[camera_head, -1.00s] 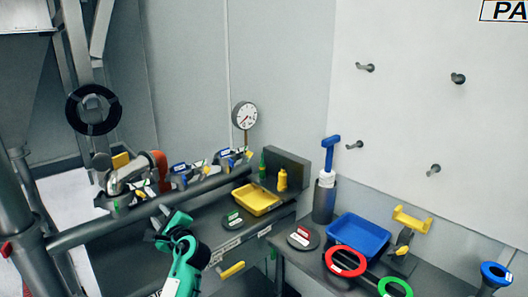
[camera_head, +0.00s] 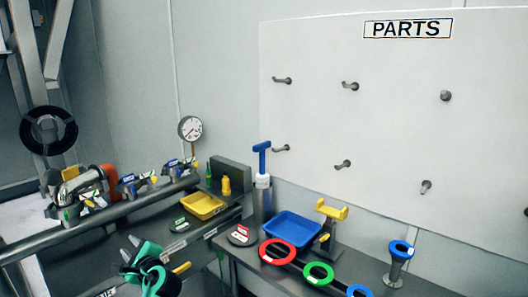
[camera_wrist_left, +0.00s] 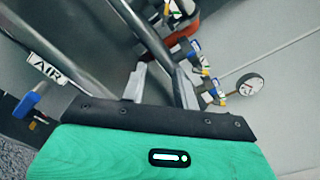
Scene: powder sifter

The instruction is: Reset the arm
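My left gripper (camera_head: 130,248) has a green body and shows at the lower left of the head view, in front of the dark workbench. In the left wrist view its two grey fingers (camera_wrist_left: 161,88) stand apart with nothing between them, so it is open and empty. Grey pipes pass beyond the fingers there. My right gripper is in neither view now.
A thick grey pipe (camera_head: 100,218) with several valves runs near my left gripper. A pressure gauge (camera_head: 190,128), yellow tray (camera_head: 203,205), blue tray (camera_head: 290,229) and red ring (camera_head: 277,251) stand to the right. The PARTS board (camera_head: 385,130) has mostly bare pegs.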

